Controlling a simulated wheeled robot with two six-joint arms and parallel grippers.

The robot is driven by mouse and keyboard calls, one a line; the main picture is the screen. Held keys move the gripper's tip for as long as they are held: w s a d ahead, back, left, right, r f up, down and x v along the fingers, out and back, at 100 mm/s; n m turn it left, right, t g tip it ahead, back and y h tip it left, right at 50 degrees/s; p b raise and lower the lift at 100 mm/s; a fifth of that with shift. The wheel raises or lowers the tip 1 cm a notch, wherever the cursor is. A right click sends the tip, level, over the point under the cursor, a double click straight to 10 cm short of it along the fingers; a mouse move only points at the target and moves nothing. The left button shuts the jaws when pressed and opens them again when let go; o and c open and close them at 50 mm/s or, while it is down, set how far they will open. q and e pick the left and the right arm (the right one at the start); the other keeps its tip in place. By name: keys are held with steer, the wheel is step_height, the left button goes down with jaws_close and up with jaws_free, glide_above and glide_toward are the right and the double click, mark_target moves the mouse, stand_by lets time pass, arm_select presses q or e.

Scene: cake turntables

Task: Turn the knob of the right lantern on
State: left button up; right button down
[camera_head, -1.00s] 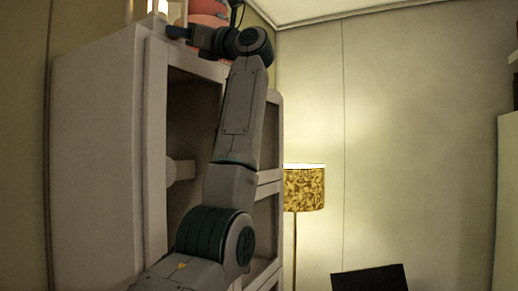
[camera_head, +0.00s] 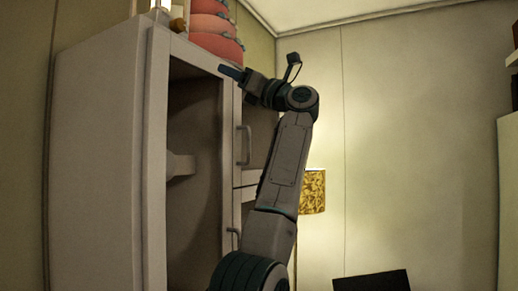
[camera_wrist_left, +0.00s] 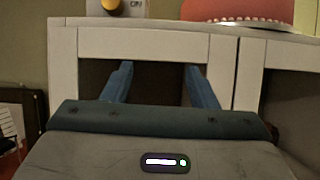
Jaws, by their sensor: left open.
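A lantern (camera_head: 160,14) stands on top of the cabinet at the upper left of the head view, cut by the top edge. In the left wrist view a pale base with a round orange-yellow knob (camera_wrist_left: 112,4) shows at the top edge; the label beside it is too small to read surely. I cannot tell whether this is the right lantern. My left gripper (camera_head: 231,73) is in front of the cabinet, below its top and right of the lantern. Its two blue fingers (camera_wrist_left: 158,74) are apart and empty, below the knob. My right gripper is out of view.
The tall pale cabinet (camera_head: 100,150) has an open front bay and handled doors. A red tiered object (camera_head: 212,24) sits on its top, right of the lantern. A floor lamp (camera_head: 312,190) with a patterned shade stands behind. A dark panel (camera_head: 370,282) is at lower right.

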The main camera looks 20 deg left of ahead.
arm_select(q)
steer(key=w+f+m+t, duration=0.3)
steer(key=w+f, duration=0.3)
steer(key=f, duration=0.2)
steer(key=w+d+f+m+t+y+b, duration=0.1)
steer(key=w+f+m+t, duration=0.2)
steer(key=w+f+m, duration=0.2)
step_height(320, 180, down, 4)
steer(key=shift+w+r+m, duration=0.25)
steer(key=shift+w+m, duration=0.05)
steer(key=shift+w, duration=0.35)
